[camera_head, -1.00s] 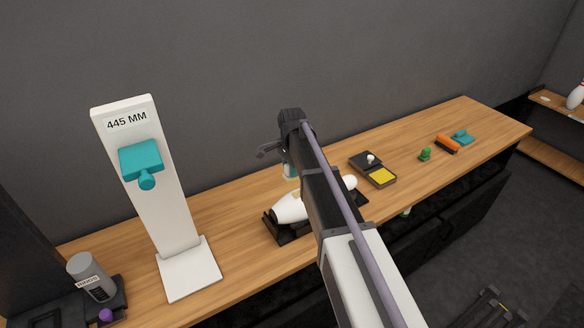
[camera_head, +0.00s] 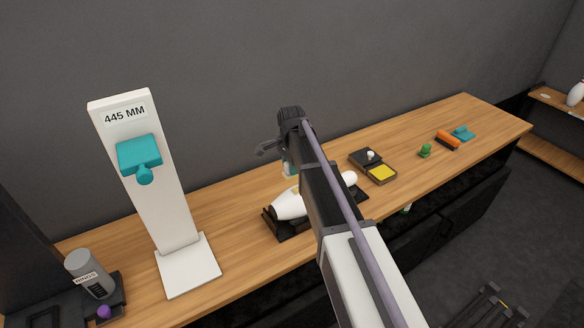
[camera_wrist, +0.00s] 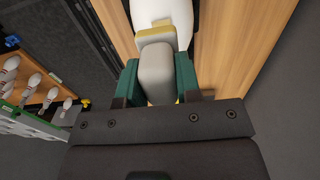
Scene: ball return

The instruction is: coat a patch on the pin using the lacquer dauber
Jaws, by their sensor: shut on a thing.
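The white pin (camera_head: 287,206) lies on its side in a dark cradle (camera_head: 283,233) on the wooden bench, partly hidden behind my arm. A yellowish mark shows on its upper side. In the wrist view, the green fingers of my gripper (camera_wrist: 157,82) are shut on the lacquer dauber, whose pale grey grip (camera_wrist: 156,68) sits between them. The dauber's yellow pad (camera_wrist: 155,33) is right at the white pin (camera_wrist: 162,10). I cannot tell if the pad touches the pin. In the head view, my arm mostly hides the gripper.
A black tray with a yellow pad (camera_head: 382,173) lies right of the pin. Farther right are a green knob (camera_head: 425,150), an orange roller (camera_head: 447,140) and a teal piece (camera_head: 463,133). A white "445 MM" stand (camera_head: 168,225) and a grey canister (camera_head: 88,270) stand left.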

